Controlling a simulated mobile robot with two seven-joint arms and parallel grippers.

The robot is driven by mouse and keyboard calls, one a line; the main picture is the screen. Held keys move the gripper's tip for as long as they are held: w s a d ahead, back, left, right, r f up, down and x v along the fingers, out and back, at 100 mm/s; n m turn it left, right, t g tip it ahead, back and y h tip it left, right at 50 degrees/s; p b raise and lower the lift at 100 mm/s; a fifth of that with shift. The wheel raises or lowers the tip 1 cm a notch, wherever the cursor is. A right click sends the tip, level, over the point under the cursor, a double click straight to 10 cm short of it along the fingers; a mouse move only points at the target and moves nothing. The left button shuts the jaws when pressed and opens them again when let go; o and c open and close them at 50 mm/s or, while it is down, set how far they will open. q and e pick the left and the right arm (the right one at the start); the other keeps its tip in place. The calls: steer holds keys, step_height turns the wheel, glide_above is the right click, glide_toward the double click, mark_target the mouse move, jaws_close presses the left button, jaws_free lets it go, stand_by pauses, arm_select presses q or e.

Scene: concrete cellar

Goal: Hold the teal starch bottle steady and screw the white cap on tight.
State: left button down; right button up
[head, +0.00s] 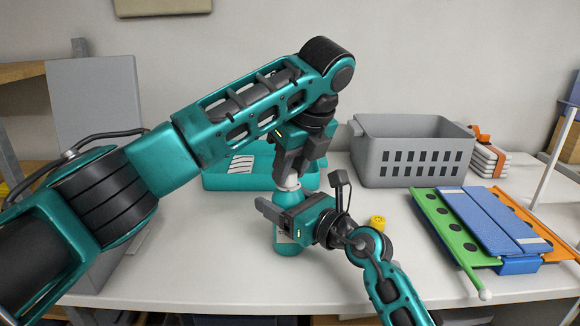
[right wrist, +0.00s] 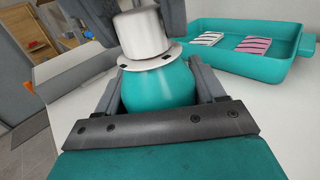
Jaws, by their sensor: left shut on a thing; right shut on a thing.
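The teal starch bottle (head: 287,250) stands upright on the table in the middle of the head view. My right gripper (head: 276,213) is shut on its body, with a finger on each side in the right wrist view (right wrist: 158,88). The white cap (right wrist: 142,33) sits on top of the bottle, above a white flat ring with dark marks. My left gripper (head: 290,176) comes down from above and is shut on the cap, which shows only as a small white patch in the head view (head: 289,184). The threads are hidden, so I cannot tell how tight the cap is.
A teal tray (head: 222,180) with striped pieces stands just behind the bottle. A grey basket (head: 412,150) is at the back right. A blue, green and orange folding board (head: 478,220) lies at right. A small yellow object (head: 377,222) is beside my right wrist. The front table is mostly clear.

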arm_select(q)
steer(key=shift+f, duration=0.2)
steer(key=c, duration=0.7)
jaws_free()
steer(key=shift+c, duration=0.2)
steer(key=shift+r, duration=0.1)
steer(key=v, duration=1.2)
steer(key=shift+w, duration=0.1)
arm_select(e)
steer(key=o, duration=1.4)
